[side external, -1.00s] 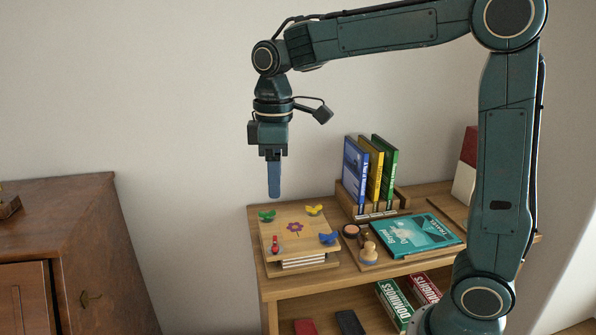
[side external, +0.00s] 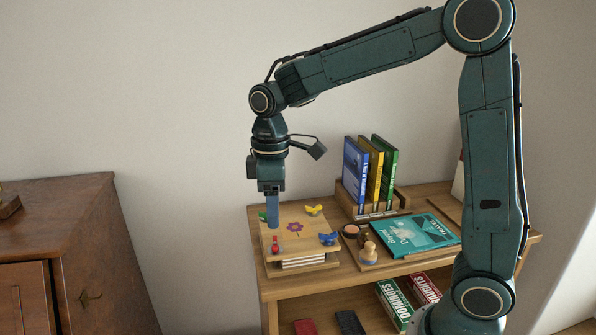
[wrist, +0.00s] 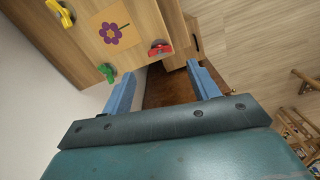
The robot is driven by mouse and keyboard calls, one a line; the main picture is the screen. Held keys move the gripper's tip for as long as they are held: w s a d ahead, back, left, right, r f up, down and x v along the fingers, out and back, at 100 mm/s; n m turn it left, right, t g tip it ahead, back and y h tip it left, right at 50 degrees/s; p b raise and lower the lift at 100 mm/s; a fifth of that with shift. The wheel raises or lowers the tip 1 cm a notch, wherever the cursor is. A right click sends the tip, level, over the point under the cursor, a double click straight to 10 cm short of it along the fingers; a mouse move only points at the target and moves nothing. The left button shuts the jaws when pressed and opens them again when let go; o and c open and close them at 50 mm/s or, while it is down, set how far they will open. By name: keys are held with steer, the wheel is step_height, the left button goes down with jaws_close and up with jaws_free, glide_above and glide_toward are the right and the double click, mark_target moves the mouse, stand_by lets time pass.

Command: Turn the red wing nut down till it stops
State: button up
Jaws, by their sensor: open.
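The red wing nut (side external: 275,243) stands on an upright screw at the near left corner of the wooden press (side external: 300,244), which has a purple flower on top. In the wrist view the red wing nut (wrist: 160,48) shows just beyond the fingertips, between them from left to right. My gripper (side external: 273,226) points straight down with blue fingers, low over the press's left side. In the wrist view its fingers (wrist: 161,72) are apart with nothing between them. How far the red wing's underside stands above the board is too small to tell.
Other wing nuts sit at the press corners: green (side external: 262,216), partly hidden by my fingers, yellow (side external: 313,210) and blue (side external: 329,238). Right of the press are a small wooden peg figure (side external: 369,251), a teal book (side external: 417,235) and upright cases (side external: 371,168).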

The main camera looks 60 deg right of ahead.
mark_target(275, 240)
step_height(275, 240, down, 8)
steer(key=shift+r, duration=0.25)
steer(key=c, duration=1)
